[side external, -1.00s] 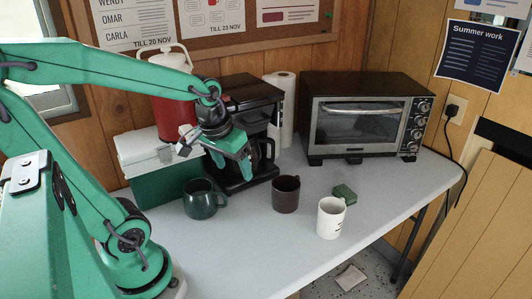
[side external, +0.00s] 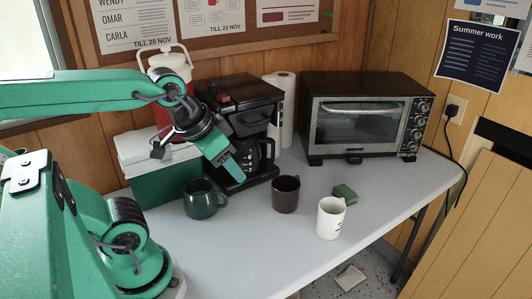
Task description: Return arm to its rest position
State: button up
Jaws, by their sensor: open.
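My gripper (side external: 238,172) is open and empty. It hangs in front of the coffee maker (side external: 245,105), and its fingers point down and to the right. In the picture its fingertips overlap the glass pot (side external: 266,152); I cannot tell how far apart they are. A dark green mug (side external: 201,203) stands on the table below my gripper. A dark brown mug (side external: 285,195) and a white mug (side external: 331,219) stand upright to the right.
A toaster oven (side external: 362,122) stands at the back right. A small green block (side external: 344,193) lies near the white mug. A green and white cooler (side external: 160,178) and a red jug (side external: 168,117) are behind my arm. The table front (side external: 270,255) is clear.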

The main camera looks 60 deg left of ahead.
jog(key=shift+w+a+r, duration=0.1)
jog(key=shift+a+r, duration=0.1)
jog(key=shift+a, duration=0.05)
jog(key=c, duration=0.7)
jog(key=shift+w+a+r+n, duration=0.1)
jog(key=shift+a+r+n, duration=0.05)
jog(key=shift+a+n, duration=0.2)
grip_shut()
jog(key=a+r+n+g, duration=0.2)
jog(key=a+r+n, duration=0.2)
jog(key=a, duration=0.5)
jog(key=s+a+r+n+g, duration=0.1)
jog(key=a+r+n+g, duration=0.2)
jog(key=a, duration=0.7)
jog(key=shift+s+a+r+n+g, duration=0.25)
jog(key=shift+r+n, duration=0.75)
jog(key=shift+n, duration=1.15)
jog(key=shift+w+f, duration=0.1)
jog(key=shift+f, duration=3.25)
